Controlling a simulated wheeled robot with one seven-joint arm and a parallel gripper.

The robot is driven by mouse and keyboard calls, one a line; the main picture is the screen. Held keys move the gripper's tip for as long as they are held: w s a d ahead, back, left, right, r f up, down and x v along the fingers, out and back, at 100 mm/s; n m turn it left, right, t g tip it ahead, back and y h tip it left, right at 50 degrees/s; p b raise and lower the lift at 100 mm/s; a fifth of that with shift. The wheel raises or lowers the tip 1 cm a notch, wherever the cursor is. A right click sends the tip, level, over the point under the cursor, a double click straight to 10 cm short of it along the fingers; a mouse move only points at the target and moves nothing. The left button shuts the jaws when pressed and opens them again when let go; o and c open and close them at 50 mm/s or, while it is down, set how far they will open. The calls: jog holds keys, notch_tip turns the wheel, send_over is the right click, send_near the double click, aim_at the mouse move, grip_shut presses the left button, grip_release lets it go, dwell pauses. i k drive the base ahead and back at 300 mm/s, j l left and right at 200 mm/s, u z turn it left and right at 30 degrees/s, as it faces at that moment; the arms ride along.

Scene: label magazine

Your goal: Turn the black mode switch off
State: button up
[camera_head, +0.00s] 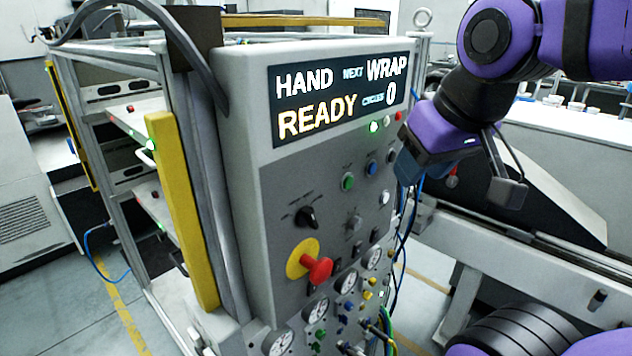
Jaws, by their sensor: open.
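The black mode switch (307,217) is a small rotary knob on the front of the grey control panel (258,140), left of centre and above the red emergency button. Small labels surround it, too small to read, and I cannot tell which one it points at. The display (341,97) above reads HAND, NEXT WRAP, READY and CYCLES 0. My gripper (461,180) is to the right of the panel, higher than the switch and well apart from it. Its fingers are spread, with nothing visible between them.
A red mushroom button (318,269) on a yellow plate sits just below the switch. Green (348,181) and blue (371,167) buttons lie to its right. Gauges (316,311) and hoses line the panel's bottom. A yellow post (180,210) stands left. A conveyor frame (520,235) runs right.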

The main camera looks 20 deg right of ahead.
aim_at(305, 216)
jog(key=k+j, duration=0.1)
jog(key=j, duration=0.35)
jog(key=k+j, duration=0.15)
jog(key=j, duration=0.3)
jog(key=k+j, duration=0.1)
jog(key=j, duration=0.35)
jog(key=k+j, duration=0.1)
jog(key=j, duration=0.35)
jog(key=k+j, duration=0.1)
jog(key=j, duration=0.35)
